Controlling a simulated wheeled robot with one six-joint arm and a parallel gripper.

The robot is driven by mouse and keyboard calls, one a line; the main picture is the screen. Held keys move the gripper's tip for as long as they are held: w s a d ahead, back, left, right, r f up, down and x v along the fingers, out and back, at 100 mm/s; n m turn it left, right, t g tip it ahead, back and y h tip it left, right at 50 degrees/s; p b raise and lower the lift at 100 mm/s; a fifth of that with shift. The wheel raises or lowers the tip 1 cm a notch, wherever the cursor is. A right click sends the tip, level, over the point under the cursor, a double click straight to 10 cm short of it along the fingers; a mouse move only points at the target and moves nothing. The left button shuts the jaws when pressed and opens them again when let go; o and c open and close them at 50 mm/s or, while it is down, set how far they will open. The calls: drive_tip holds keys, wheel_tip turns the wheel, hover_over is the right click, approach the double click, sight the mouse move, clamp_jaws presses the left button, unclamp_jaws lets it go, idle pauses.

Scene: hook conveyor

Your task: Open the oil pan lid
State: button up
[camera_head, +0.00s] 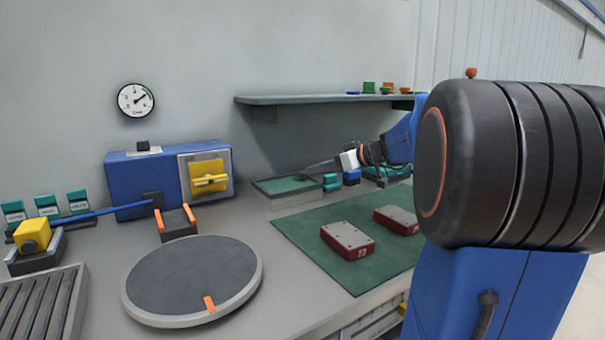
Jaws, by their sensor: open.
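No oil pan lid can be made out for certain. A shallow, grey-rimmed pan (259,190) with a green face sits at the back of the bench, below the shelf. My gripper (312,171) reaches in from the right, low over the pan's right back side. It is open, with thin grey fingers. It is small in the view, and I cannot tell whether the fingers touch the pan. No object shows between them.
Teal blocks (331,182) stand right of the pan. A green mat (310,225) holds two red-sided blocks (347,240). A round turntable (190,280) lies front left. A blue box (140,180) with a yellow knob stands behind it. A shelf (320,99) overhangs the back.

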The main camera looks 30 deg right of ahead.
sight(303, 172)
drive_tip(key=x, duration=0.8)
drive_tip(key=shift+w+f, duration=0.1)
clamp_jaws()
